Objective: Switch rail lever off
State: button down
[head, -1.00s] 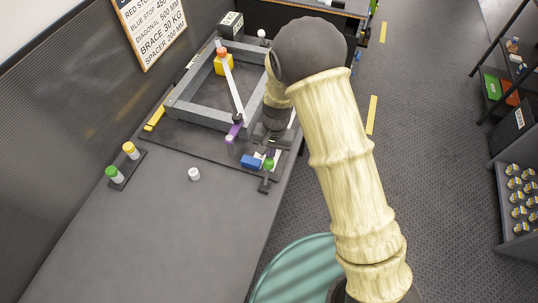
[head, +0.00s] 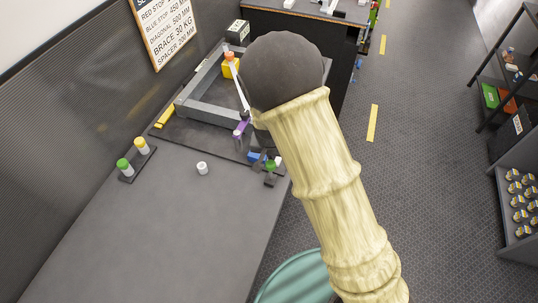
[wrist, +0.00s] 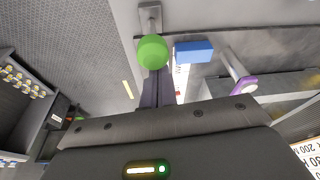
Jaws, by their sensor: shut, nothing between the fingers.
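A green knob (head: 270,165) sits on a dark mount at the bench's right edge; it looks like the rail lever's handle, though its lever position is unclear. In the wrist view the green knob (wrist: 153,50) is close, with a grey bracket (wrist: 150,18) behind it. My gripper (wrist: 155,76) is shut and empty, its dark fingers pointing at the knob. The fingertips overlap the knob's lower edge in the picture; I cannot tell whether they touch. In the head view my arm hides most of the gripper.
A blue block (wrist: 193,52) sits right beside the knob. A purple-ended bar (wrist: 243,86) lies farther right, across a grey frame (head: 207,112). A white cap (head: 202,168) and green and yellow pegs (head: 124,166) stand on the bench (head: 150,235). Its front is clear.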

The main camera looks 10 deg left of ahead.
aim_at(269, 164)
jog(key=shift+s+r, duration=0.1)
jog(key=shift+s, duration=0.65)
jog(key=shift+s+a+t+h, duration=0.15)
jog(key=shift+s+t, duration=0.25)
jog(key=shift+t, duration=0.4)
jog(key=shift+s+t+h, duration=0.15)
jog(key=shift+s+t, duration=0.25)
jog(key=shift+t, duration=0.4)
jog(key=shift+s, duration=0.1)
